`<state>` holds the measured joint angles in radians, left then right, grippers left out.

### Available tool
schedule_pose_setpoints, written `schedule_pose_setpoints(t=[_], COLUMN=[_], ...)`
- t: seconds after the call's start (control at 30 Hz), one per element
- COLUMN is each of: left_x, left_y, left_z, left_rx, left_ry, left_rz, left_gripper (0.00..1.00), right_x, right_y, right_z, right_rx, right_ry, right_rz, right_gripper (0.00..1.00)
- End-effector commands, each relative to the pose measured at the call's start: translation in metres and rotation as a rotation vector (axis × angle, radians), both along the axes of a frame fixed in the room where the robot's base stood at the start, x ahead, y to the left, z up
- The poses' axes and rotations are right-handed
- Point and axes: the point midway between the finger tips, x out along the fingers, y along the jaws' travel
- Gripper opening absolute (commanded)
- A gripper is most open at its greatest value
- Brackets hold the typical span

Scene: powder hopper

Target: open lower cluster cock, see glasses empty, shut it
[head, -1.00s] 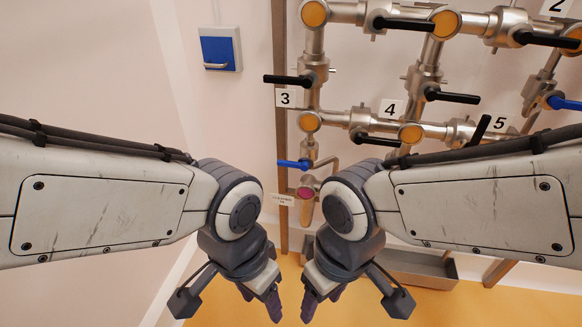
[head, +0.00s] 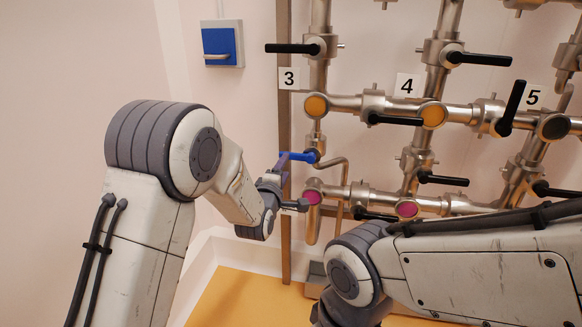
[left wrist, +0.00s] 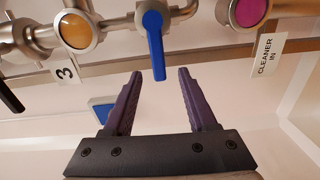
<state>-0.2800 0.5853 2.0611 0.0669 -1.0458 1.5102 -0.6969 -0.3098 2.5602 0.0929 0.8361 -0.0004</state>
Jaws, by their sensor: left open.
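A cock with a blue lever (head: 297,156) sits on the pipework below label 3, its lever roughly level and pointing left. In the left wrist view the blue lever (left wrist: 155,45) hangs between the spread fingertips, with gaps on both sides. My left gripper (head: 294,185) is open and empty, close to the lever. Round sight glasses show orange (head: 317,105) and (head: 434,115), and a dark one (head: 555,126) is at right. Lower glasses are magenta (head: 312,196) and (head: 407,208). My right gripper is below the head view, out of sight.
Several black-handled valves, one by label 3 (head: 292,48), crowd the steel pipes. A blue wall box (head: 219,46) is at upper left. My right forearm covers the lower right.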

Motion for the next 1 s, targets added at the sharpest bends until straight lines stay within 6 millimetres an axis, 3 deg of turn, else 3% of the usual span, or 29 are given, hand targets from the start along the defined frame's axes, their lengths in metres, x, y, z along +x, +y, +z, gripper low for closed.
schedule_pose_setpoints(t=[0.23, 0.7, 1.0], left_x=[0.021, 0.094, 0.106], left_y=[0.001, -0.016, -0.019], left_z=[0.0, 0.0, 0.0], left_rx=[-0.038, -0.035, -0.035], left_ry=[-0.026, -0.024, -0.024], left_rz=[0.009, 0.008, 0.008], left_gripper=[0.57, 0.57, 0.57], right_x=[0.0, 0.0, 0.0], right_y=[0.0, 0.0, 0.0], right_z=[-0.002, -0.001, -0.001], right_rx=[0.001, 0.001, 0.0], right_ry=[-0.001, -0.001, 0.0], right_rz=[0.0, 0.0, 0.0], right_gripper=[0.57, 0.57, 0.57])
